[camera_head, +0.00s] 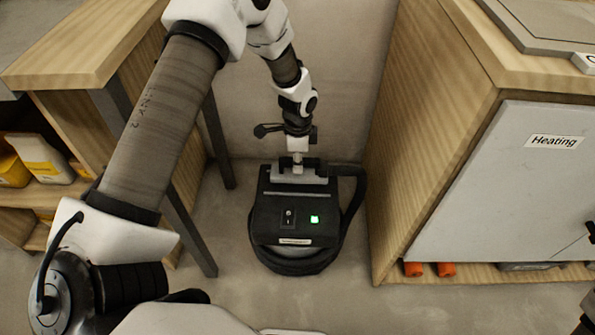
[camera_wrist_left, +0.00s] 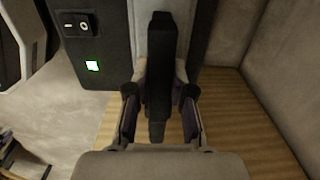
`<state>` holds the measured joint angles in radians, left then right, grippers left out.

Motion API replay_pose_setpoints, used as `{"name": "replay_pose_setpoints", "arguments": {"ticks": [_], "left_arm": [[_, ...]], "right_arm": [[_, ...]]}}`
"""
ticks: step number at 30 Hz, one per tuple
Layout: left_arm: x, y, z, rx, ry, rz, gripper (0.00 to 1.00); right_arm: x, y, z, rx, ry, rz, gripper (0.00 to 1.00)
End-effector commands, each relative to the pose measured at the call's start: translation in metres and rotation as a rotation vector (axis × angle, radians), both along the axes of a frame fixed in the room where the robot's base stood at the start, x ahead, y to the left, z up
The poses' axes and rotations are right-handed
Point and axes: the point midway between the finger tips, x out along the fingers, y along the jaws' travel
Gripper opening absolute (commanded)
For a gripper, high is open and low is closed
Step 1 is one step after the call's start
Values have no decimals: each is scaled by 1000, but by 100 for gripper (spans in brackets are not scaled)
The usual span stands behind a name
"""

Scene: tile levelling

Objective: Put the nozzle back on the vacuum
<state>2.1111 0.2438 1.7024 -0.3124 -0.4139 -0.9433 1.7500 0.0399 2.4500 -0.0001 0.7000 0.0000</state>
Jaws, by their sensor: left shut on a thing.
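The vacuum (camera_head: 293,222) is a black box with a rounded front, standing on the floor between two wooden units. A black hose (camera_head: 355,196) loops at its right side. My left gripper (camera_head: 297,160) is at the vacuum's back top edge, by a grey piece (camera_head: 298,175). In the left wrist view the gripper (camera_wrist_left: 161,84) is shut on a long black part (camera_wrist_left: 160,62), which looks like the nozzle. It lies in front of a grey strip on the vacuum (camera_wrist_left: 105,58). Whether it touches the strip is hard to tell.
A switch (camera_head: 288,219) and a lit green light (camera_head: 314,219) are on the vacuum. A wooden shelf unit (camera_head: 88,48) stands left. A wooden cabinet (camera_head: 425,130) with a grey "Heating" door (camera_head: 500,190) stands right. A wall is close behind; bare floor lies in front.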

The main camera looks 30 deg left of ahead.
Motion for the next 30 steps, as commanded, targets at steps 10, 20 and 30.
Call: {"name": "replay_pose_setpoints", "arguments": {"ticks": [10, 20, 30], "left_arm": [[1, 2, -35, 1, -1, -1, 0], [0, 2, -38, -1, 1, -1, 47], [0, 1, -33, 0, 0, -1, 47]], "right_arm": [[0, 0, -16, 0, 0, 0, 40], [0, 0, -16, 0, 0, 0, 40], [0, 0, -15, 0, 0, 0, 40]]}}
